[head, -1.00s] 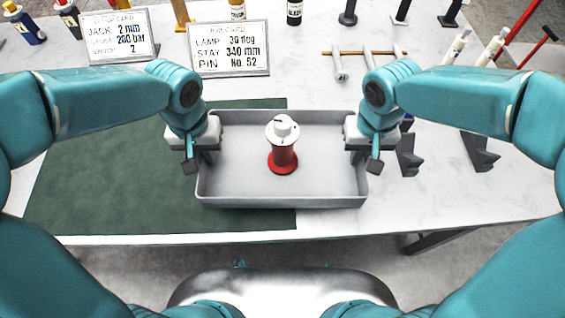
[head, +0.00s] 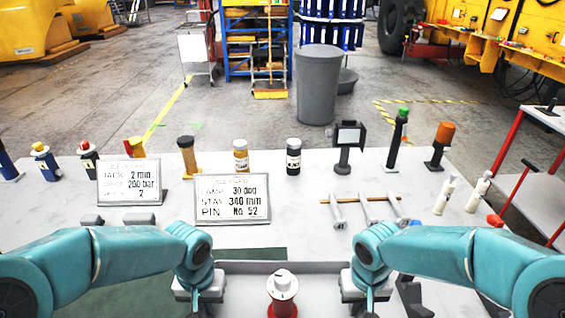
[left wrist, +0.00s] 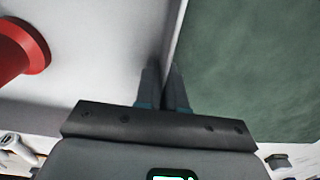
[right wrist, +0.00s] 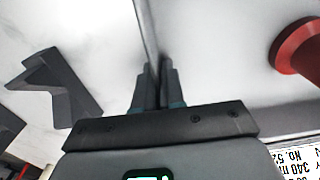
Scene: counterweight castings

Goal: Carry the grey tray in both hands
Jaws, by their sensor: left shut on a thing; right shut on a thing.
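The grey tray (head: 282,267) shows only its far part at the bottom of the head view; the near part is cut off. A red flanged piece with a white top (head: 283,287) stands upright in it. My left gripper (left wrist: 163,88) is shut on the tray's left wall, as the left wrist view shows, with the red piece (left wrist: 22,48) inside the tray. My right gripper (right wrist: 153,85) is shut on the right wall, with the red piece (right wrist: 300,48) inside too. I cannot tell whether the tray touches the table.
A green mat (head: 140,297) lies at the left, partly under the tray. Two lettered cards (head: 232,199), several bottles and wrenches (head: 365,208) stand or lie beyond. Dark angled blocks (right wrist: 55,85) lie right of the tray. Open floor and a grey bin (head: 318,85) are behind the table.

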